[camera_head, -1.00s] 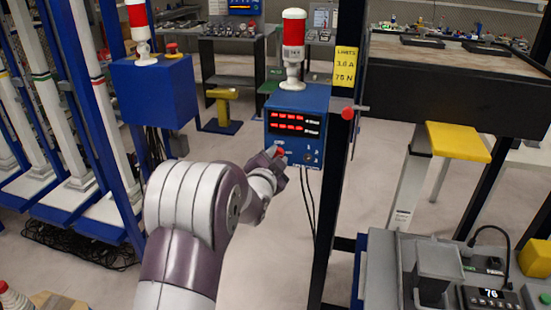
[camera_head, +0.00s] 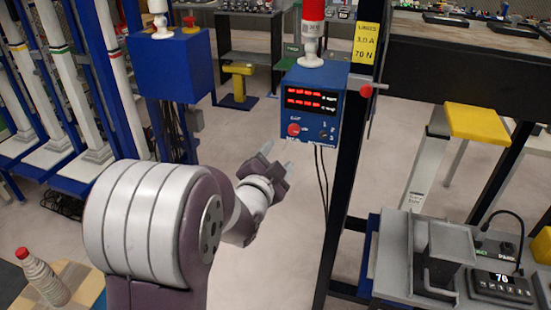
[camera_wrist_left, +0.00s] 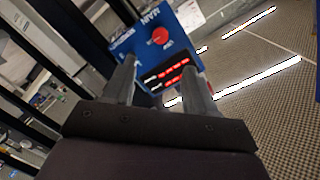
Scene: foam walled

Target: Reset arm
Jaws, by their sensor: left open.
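My left gripper (camera_head: 277,156) is open and empty. It stands in free air below and left of the blue control box (camera_head: 311,118), apart from it. The box has two red-lit displays and a red knob (camera_head: 294,130) at its lower left, with a red and white beacon (camera_head: 312,36) on top. In the left wrist view the box (camera_wrist_left: 181,40) and its red knob (camera_wrist_left: 160,36) lie beyond the open fingers (camera_wrist_left: 165,85), which have nothing between them. My right gripper is not in view.
A dark post with a yellow limits sign (camera_head: 366,42) stands right of the box. A bench with a grey device (camera_head: 446,250) is at lower right. A second blue box (camera_head: 170,66) stands at left. Floor is clear below the gripper.

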